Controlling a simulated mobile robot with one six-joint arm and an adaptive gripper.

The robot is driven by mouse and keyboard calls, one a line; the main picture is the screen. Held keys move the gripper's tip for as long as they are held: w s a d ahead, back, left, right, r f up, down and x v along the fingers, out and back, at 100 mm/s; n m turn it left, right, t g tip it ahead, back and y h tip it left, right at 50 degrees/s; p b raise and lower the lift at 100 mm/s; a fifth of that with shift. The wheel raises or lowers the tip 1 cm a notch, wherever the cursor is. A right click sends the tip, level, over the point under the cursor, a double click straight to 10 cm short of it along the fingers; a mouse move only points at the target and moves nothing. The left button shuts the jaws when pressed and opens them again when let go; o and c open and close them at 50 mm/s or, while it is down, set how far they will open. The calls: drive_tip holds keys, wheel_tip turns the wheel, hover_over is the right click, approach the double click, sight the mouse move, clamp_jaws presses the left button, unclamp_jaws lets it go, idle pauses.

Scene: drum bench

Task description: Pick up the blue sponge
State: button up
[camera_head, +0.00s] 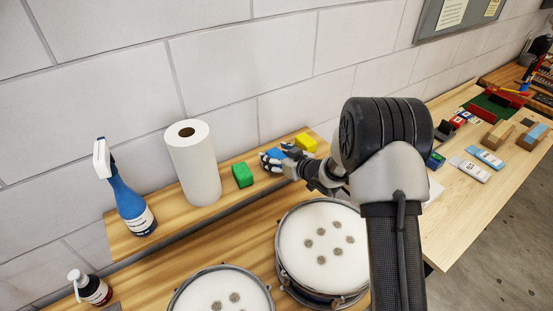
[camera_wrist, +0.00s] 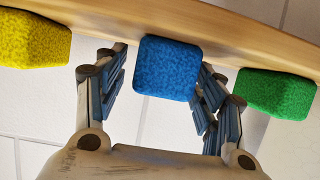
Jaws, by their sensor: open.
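The blue sponge (camera_wrist: 167,68) is a small block on the wooden shelf, in the middle of the wrist view. My open gripper (camera_wrist: 160,85) has one finger on each side of it, the left finger a little apart from it and the right finger close to its edge. I cannot tell whether the right finger touches it. In the head view the blue sponge (camera_head: 275,154) shows only in part behind my gripper (camera_head: 272,163), between the green and yellow sponges.
The green sponge (camera_head: 242,175) and yellow sponge (camera_head: 305,143) stand on either side on the shelf (camera_head: 233,188). A paper towel roll (camera_head: 195,165) and a blue spray bottle (camera_head: 128,200) stand further left. Drums (camera_head: 320,245) sit below, in front of the shelf. A wall is behind.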

drive_tip(key=shift+c, duration=0.4)
drive_tip(key=c, duration=0.8)
